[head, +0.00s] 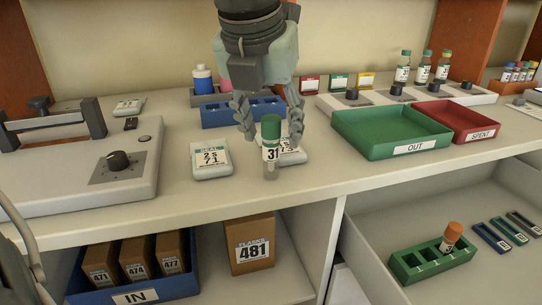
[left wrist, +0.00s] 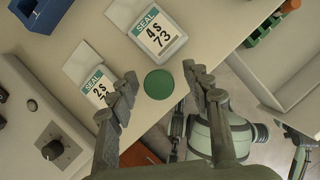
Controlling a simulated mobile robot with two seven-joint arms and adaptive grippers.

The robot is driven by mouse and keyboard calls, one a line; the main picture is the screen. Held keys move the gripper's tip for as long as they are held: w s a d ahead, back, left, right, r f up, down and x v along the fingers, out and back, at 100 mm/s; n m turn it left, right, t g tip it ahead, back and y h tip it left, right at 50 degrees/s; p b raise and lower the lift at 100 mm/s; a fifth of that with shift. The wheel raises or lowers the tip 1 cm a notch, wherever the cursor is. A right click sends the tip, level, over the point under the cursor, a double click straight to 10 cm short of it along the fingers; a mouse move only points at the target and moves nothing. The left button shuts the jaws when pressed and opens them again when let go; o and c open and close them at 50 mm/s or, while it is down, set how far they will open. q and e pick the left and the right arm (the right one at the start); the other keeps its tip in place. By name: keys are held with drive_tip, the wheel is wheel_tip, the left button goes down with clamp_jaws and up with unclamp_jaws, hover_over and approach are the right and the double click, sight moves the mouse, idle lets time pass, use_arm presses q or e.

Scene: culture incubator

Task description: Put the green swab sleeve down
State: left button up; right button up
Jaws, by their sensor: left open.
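The green swab sleeve (head: 270,143) is a clear tube with a green cap and a white label that reads 31. It is upright at the counter's front part, in front of a seal packet; its foot appears to be on the counter. My left gripper (head: 269,120) comes down from above with its fingers open on either side of the sleeve. In the left wrist view the round green cap (left wrist: 159,84) sits between the spread fingertips (left wrist: 160,85), with gaps on both sides. My right gripper is not in view.
Two seal packets lie close by, one to the left (head: 211,159) and one partly hidden behind the sleeve (head: 293,152). A blue rack (head: 216,116) stands behind. A green OUT tray (head: 350,138) and red SPENT tray (head: 480,122) are right. The counter's front edge is near.

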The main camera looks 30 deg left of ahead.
use_arm(q)
drive_tip(key=shift+c, duration=0.5)
drive_tip(key=c, duration=0.9)
